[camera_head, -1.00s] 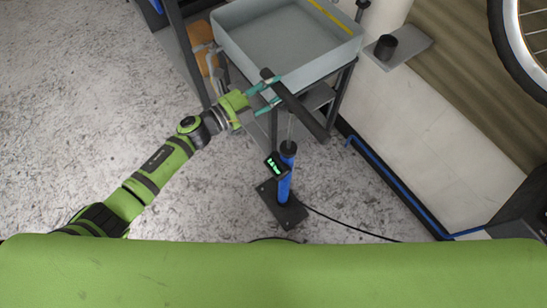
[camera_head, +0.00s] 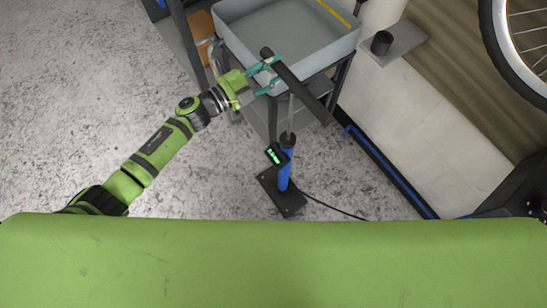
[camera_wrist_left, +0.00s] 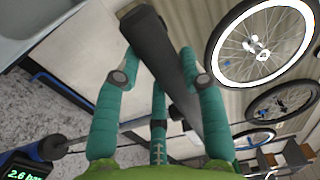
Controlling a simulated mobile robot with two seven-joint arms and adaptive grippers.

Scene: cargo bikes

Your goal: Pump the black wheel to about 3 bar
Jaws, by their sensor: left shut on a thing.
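A blue floor pump (camera_head: 284,178) stands upright on its dark base plate (camera_head: 285,202). Its thin rod shows between the barrel and the dark bar handle (camera_head: 303,92), so the handle is raised. My left gripper (camera_head: 272,74) is shut on this handle near its far end; the handle also lies between the fingers in the left wrist view (camera_wrist_left: 165,50). The pump's green display (camera_head: 274,154) reads about 2.6 bar in the left wrist view (camera_wrist_left: 20,172). Wheels (camera_wrist_left: 260,45) hang at the right; which one is the black wheel I cannot tell. My right gripper is not in view.
A grey basin (camera_head: 285,40) on a dark stand is behind the handle. A wall shelf (camera_head: 405,43) holds a black cup (camera_head: 381,43). A black hose (camera_head: 335,209) runs right from the pump. The floor at the left is clear.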

